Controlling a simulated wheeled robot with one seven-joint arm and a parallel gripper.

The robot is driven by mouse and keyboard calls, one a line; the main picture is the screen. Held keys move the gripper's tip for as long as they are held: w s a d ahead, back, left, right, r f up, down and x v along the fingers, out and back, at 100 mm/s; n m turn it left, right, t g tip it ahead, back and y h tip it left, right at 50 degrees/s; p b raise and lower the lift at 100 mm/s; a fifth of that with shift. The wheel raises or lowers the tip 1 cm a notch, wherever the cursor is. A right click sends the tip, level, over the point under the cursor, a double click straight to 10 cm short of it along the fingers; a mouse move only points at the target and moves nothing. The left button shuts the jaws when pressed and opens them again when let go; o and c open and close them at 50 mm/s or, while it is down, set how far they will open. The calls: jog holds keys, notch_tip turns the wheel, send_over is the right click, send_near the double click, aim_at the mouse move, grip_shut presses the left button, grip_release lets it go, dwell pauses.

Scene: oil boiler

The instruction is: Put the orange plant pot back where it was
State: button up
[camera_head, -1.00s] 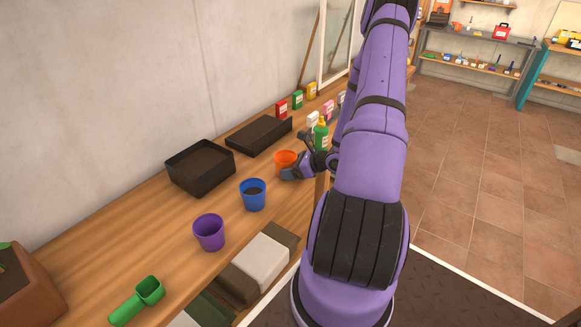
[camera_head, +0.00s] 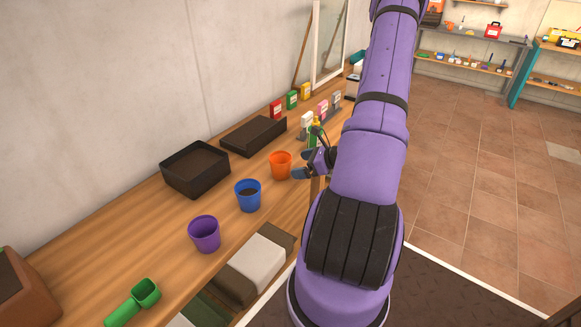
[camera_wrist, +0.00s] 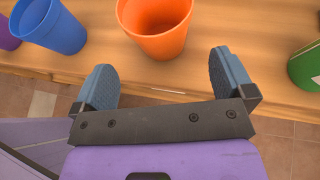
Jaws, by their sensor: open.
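The orange plant pot (camera_head: 280,165) stands upright on the wooden workbench, to the right of and behind the blue pot (camera_head: 248,195) in the head view. In the wrist view the orange pot (camera_wrist: 155,27) is just ahead of my gripper (camera_wrist: 168,84). My gripper is open and empty, with its two blue-grey fingertips spread either side of the pot's near side, apart from it. In the head view my gripper (camera_head: 300,165) is at the bench's front edge, right of the pot.
A black soil tray (camera_head: 195,170) and a dark flat tray (camera_head: 253,136) stand behind. A green bottle (camera_wrist: 306,66) is close to the right of my gripper.

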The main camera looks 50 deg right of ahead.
jog(key=v, duration=0.5)
jog(key=w+a+r+n+g+y, duration=0.2)
jog(key=w+a+r+n+g, duration=0.15)
jog(key=a+r+n, duration=0.65)
jog(key=w+a+r+n+g+y, duration=0.1)
jog(key=w+a+r+n+g, duration=0.1)
jog(key=a+r+n+g, duration=0.7)
jog(key=s+a+r+n+t+h, duration=0.2)
jog(key=s+a+r+n, duration=0.4)
jog(key=r, duration=0.3)
jog(key=s+a+r+n+t+h, duration=0.3)
jog(key=s+a+r+n+h, duration=0.2)
jog(key=s+a+r+n, duration=0.2)
jog(key=shift+s+a+r, duration=0.2)
jog(key=shift+a+r, duration=1.05)
jog(key=shift+a, duration=0.05)
jog(key=shift+t, duration=0.25)
